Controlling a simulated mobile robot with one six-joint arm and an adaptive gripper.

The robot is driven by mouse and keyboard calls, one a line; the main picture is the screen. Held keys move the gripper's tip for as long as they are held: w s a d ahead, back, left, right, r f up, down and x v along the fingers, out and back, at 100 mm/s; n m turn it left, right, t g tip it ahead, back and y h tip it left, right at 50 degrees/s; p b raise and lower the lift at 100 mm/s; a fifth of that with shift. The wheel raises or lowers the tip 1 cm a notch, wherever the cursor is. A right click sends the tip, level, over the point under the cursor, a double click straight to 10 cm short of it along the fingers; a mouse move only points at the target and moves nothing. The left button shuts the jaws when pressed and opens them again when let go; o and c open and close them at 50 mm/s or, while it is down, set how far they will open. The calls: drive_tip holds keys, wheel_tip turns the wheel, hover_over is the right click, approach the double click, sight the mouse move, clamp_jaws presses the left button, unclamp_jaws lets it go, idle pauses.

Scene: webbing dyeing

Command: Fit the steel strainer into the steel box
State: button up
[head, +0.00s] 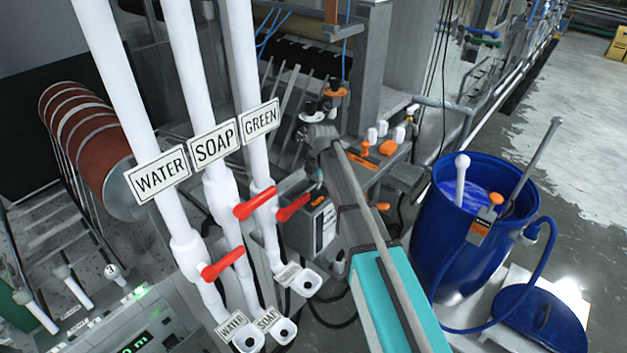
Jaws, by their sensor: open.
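I cannot make out a steel strainer or an open steel box for it in the head view. A grey box-shaped unit with a pale front panel (325,226) stands low behind the pipes, partly hidden; I cannot tell whether it is the steel box. What looks like my own arm, teal and grey, reaches from the bottom edge up to the middle. My gripper cannot be made out at its far end.
White pipes labelled WATER (160,174), SOAP (213,149) and GREEN (261,117) with red levers stand at left centre. A blue barrel (440,245) of blue liquid stands at right, a blue lid (540,322) beside it. Wet floor (585,130) lies open at far right.

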wheel_tip(320, 180, up, 8)
drive_tip(key=s+d+p, duration=0.1)
drive_tip(key=p, duration=0.6)
drive_tip(key=shift+d+f, duration=0.1)
idle(0.7)
drive_tip(key=s+d+m+h, duration=0.1)
drive_tip(key=s+d+m, duration=0.9)
drive_tip(key=s+m, duration=0.2)
drive_tip(key=s+d+m+g, duration=0.1)
drive_tip(key=s+d+m, duration=0.9)
drive_tip(key=s+m, duration=0.3)
drive_tip(key=shift+d+f+m+h, duration=0.2)
drive_tip(key=shift+d+m+h, duration=0.2)
drive_tip(key=shift+m, duration=1.3)
drive_tip(key=shift+s+f, duration=0.1)
drive_tip(key=shift+f, duration=0.05)
